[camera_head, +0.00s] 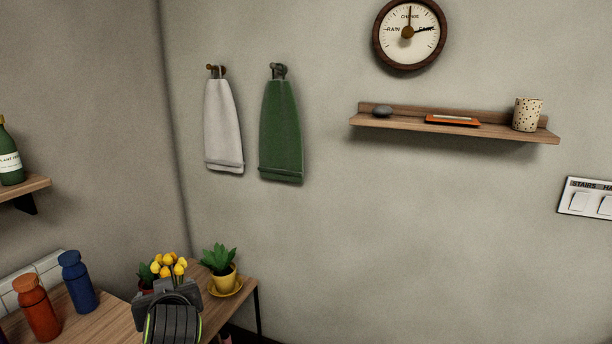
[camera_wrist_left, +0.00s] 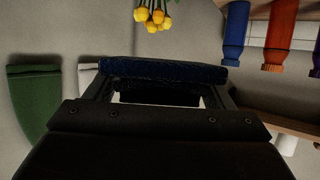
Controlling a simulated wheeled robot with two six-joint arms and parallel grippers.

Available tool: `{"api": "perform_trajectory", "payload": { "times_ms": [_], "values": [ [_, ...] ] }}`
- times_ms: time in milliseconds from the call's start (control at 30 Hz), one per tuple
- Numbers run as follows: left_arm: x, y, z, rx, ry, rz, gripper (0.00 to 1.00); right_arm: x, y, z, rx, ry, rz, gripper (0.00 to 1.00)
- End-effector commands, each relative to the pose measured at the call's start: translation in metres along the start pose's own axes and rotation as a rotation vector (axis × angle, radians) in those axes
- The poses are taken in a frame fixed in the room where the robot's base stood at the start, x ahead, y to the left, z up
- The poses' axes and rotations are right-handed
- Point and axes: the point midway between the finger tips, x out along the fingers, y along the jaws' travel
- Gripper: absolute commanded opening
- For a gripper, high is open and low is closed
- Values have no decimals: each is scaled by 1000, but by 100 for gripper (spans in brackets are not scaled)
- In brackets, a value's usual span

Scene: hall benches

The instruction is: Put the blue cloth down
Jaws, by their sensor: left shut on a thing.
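My left gripper (camera_head: 166,287) is in front of the wooden bench (camera_head: 108,325), at the lower part of the head view. In the left wrist view the gripper (camera_wrist_left: 165,85) is shut on the blue cloth (camera_wrist_left: 165,71), which shows as a dark blue folded strip across the fingertips. The cloth cannot be made out in the head view, where my arm covers that area. My right gripper is in neither view.
The bench holds an orange bottle (camera_head: 37,308), a blue bottle (camera_head: 78,282), yellow flowers (camera_head: 168,265) and a potted plant (camera_head: 221,276). A white towel (camera_head: 222,125) and a green towel (camera_head: 281,132) hang on the wall. A shelf (camera_head: 470,131) is at right.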

Motion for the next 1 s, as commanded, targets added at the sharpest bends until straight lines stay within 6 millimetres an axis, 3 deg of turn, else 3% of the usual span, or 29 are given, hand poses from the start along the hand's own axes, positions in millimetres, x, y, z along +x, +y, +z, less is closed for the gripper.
{"api": "perform_trajectory", "payload": {
  "times_ms": [300,500,800,867,1000],
  "values": [
    [-88,25,-18,152,5,367,54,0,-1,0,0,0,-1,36],
    [-116,29,-22,199,0,474,54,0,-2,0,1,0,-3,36],
    [-117,30,-21,201,-4,480,54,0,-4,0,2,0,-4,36],
    [-110,29,-19,193,-8,456,54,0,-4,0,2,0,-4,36],
    [-78,25,-13,148,-10,340,54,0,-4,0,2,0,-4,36]
  ]
}}
